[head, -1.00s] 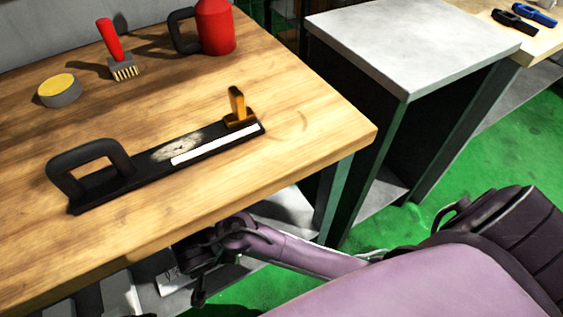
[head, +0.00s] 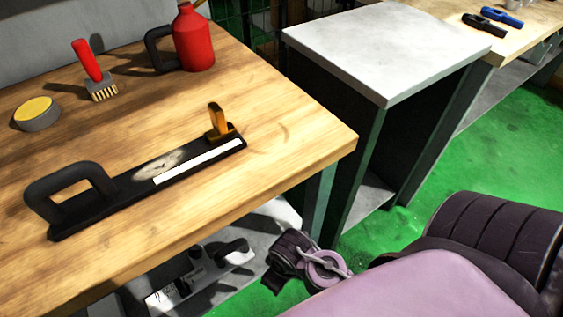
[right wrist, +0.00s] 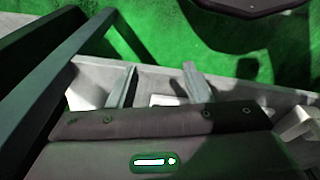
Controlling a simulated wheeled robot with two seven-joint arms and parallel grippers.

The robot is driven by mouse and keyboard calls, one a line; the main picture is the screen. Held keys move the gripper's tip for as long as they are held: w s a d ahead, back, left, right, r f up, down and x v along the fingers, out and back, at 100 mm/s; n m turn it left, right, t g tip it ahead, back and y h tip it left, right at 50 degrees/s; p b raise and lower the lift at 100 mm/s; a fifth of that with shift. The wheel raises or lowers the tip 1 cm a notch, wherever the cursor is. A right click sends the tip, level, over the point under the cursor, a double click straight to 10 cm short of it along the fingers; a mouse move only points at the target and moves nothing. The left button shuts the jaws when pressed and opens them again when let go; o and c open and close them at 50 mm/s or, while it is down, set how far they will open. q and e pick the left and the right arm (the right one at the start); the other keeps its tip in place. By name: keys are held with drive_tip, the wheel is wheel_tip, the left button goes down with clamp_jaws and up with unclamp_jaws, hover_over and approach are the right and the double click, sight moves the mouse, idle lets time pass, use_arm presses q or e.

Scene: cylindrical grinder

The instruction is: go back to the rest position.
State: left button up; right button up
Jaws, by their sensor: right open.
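My right arm is in the lower right of the head view, folded, with its wrist (head: 300,262) beyond the workbench's front right corner and below its top. The right gripper (right wrist: 158,78) shows in the right wrist view as two grey fingers standing apart, with nothing seen between them. In the head view its fingers are too small and dark to make out. My left gripper is in neither view.
The wooden workbench (head: 300,145) carries a black handled bar (head: 130,190), a brush (head: 92,70), a red can (head: 193,40) and a round tin (head: 37,113). A grey-topped stand (head: 390,45) is to the right. Green floor (head: 420,170) is open.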

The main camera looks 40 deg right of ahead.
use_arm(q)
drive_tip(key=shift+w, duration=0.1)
use_arm(e)
drive_tip(key=shift+f, duration=0.1)
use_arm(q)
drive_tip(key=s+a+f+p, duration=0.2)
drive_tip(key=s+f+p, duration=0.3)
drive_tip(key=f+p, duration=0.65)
use_arm(e)
drive_tip(key=s+d+f, duration=0.2)
drive_tip(key=s+f, duration=0.3)
drive_tip(key=f, duration=0.7)
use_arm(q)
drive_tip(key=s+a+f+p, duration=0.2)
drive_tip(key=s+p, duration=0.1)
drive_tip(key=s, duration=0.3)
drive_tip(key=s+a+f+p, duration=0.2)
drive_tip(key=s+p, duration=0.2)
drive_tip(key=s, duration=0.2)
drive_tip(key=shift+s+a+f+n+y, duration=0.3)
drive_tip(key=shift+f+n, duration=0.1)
use_arm(e)
drive_tip(key=s+d+f, duration=0.2)
drive_tip(key=s, duration=0.4)
drive_tip(key=s+d+f, duration=0.2)
drive_tip(key=s, duration=0.4)
drive_tip(key=shift+s+d+m+h, duration=0.25)
drive_tip(key=shift+m+h, duration=0.05)
drive_tip(key=shift+m, duration=0.1)
drive_tip(key=shift+f, duration=0.1)
